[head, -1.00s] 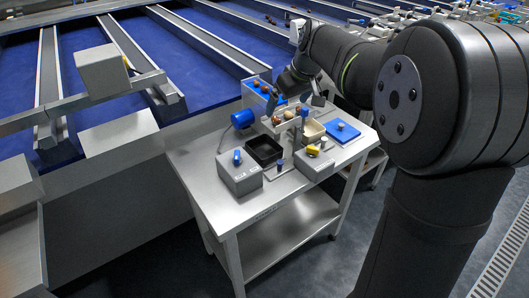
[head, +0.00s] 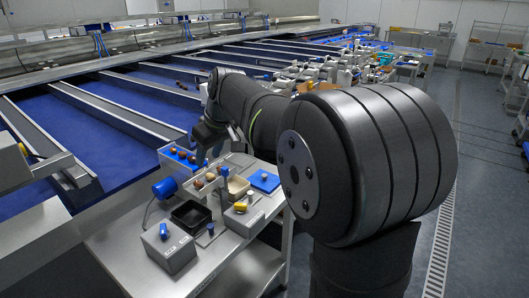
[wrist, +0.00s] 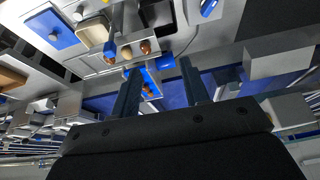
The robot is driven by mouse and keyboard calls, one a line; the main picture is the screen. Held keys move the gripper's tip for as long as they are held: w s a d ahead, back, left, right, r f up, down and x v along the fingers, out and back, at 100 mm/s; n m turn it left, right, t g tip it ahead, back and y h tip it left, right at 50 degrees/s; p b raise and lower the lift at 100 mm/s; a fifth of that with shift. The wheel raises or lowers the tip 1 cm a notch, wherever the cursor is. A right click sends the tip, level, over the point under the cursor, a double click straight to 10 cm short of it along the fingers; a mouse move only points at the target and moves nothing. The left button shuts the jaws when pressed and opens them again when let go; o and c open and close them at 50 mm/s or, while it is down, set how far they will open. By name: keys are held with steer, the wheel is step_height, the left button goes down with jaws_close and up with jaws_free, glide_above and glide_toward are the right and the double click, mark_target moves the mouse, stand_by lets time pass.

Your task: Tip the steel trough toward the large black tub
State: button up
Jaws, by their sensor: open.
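The steel trough (head: 215,184), a narrow channel holding brown and pale dates, lies on the bench, partly blocked by small parts in the head view. It also shows near the top of the wrist view (wrist: 120,58). A blue upright handle (head: 224,173) stands at it. The black tub (head: 191,216) sits in front of the trough, and a cream tub (head: 238,184) lies to its right. My gripper (wrist: 160,70) is open, its two fingers apart with nothing held between them. In the head view it hangs above the back of the bench, and its fingertips are hard to make out.
A blue bin with several dates (head: 178,160) stands behind the trough. A grey box with a blue knob (head: 168,247), one with a yellow knob (head: 243,219), a blue lid (head: 264,181) and a blue cylinder (head: 164,188) crowd the bench (head: 125,247).

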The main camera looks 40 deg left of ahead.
step_height(320, 180, down, 7)
steer(key=s+d+m+g+y, duration=0.1)
steer(key=d+m+g, duration=0.1)
steer(key=m+g, duration=0.35)
steer(key=m+t+y, duration=0.6)
steer(key=m+y, duration=0.6)
steer(key=m, duration=1.8)
glide_toward(227, 171)
steer(key=a, duration=1.3)
steer(key=shift+w+f, duration=0.15)
jaws_close()
